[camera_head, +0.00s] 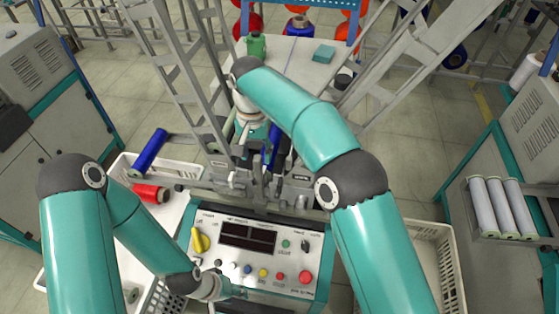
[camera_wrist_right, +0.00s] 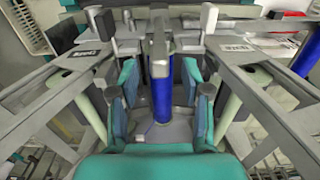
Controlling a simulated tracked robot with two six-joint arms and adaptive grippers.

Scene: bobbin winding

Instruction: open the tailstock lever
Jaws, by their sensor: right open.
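My right gripper (camera_wrist_right: 163,108) is open in the right wrist view, its teal fingers on either side of a blue bobbin (camera_wrist_right: 162,100). A grey upright bar (camera_wrist_right: 158,48) stands in front of the bobbin, between the fingers. A second upright with a pale block on top (camera_wrist_right: 208,18) stands to its right. I cannot tell which of these is the tailstock lever. In the head view my right arm partly hides the winding mechanism (camera_head: 225,187) and the gripper there. My left gripper (camera_head: 236,292) is low over the control panel's left part; its finger opening is unclear.
Another crate (camera_head: 440,250) stands right. Grey frames (camera_head: 190,60) rise on both sides.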

